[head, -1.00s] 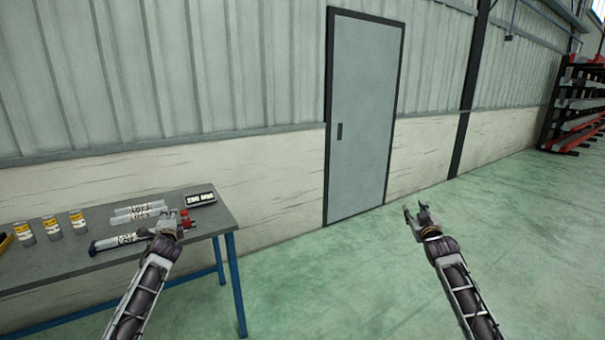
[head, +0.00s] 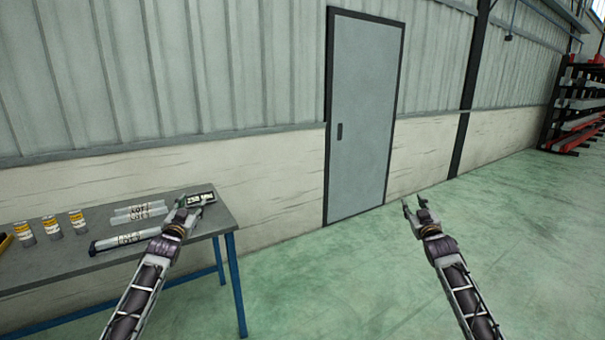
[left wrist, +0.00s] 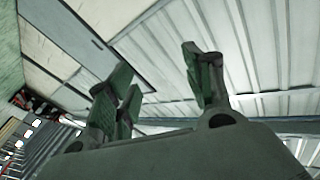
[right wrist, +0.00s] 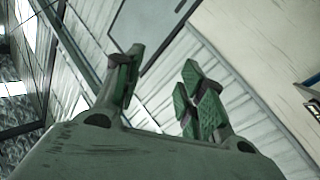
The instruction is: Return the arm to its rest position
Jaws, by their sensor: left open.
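My left gripper (head: 188,207) is at the right end of the workbench in the head view, in front of the small black display device. Its fingers stand apart with nothing between them in the left wrist view (left wrist: 158,80). My right gripper (head: 416,205) is over the open green floor, right of the door. Its fingers are apart and empty in the right wrist view (right wrist: 163,75). Both arms reach up from the bottom of the head view.
The grey workbench (head: 60,275) on blue legs stands at left. It holds several yellow-labelled cans (head: 52,228), clear tubes (head: 138,212), a longer tube (head: 122,240) and the display device (head: 201,198). A grey door (head: 362,120) is behind; a red-black rack (head: 578,110) is far right. The floor between is clear.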

